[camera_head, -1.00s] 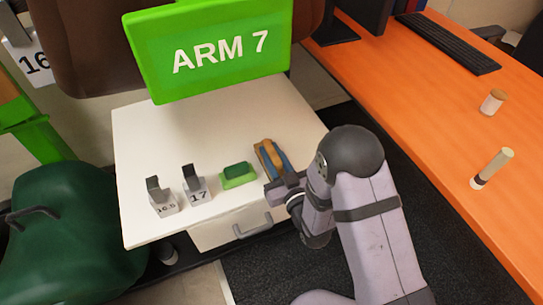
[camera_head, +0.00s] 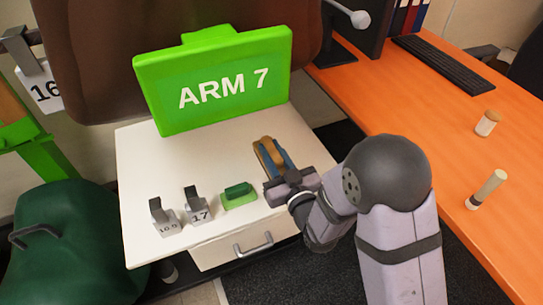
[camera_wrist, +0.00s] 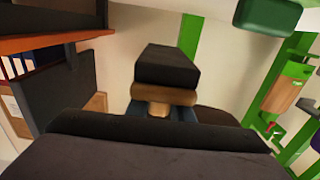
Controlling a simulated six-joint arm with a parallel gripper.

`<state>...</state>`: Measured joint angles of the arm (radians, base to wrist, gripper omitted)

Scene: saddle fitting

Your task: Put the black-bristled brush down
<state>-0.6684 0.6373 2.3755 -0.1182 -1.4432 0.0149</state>
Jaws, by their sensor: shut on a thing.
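My gripper (camera_head: 273,161) is over the right part of the white table top, its blue fingers shut on the brush. The brush (camera_head: 264,149) shows as a tan wooden piece between the fingers in the head view. In the wrist view its black bristles (camera_wrist: 166,66) stick out beyond the wooden body (camera_wrist: 163,97), with a blue finger on either side. I cannot tell for sure whether the brush touches the table top; it looks raised.
The white table (camera_head: 150,217) also bears a green brush-like block (camera_head: 238,196) and two metal pieces tagged 16.5 (camera_head: 163,217) and 17 (camera_head: 198,207). A green ARM 7 sign (camera_head: 213,85) stands behind. The table's middle is clear. An orange desk (camera_head: 420,120) is at right.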

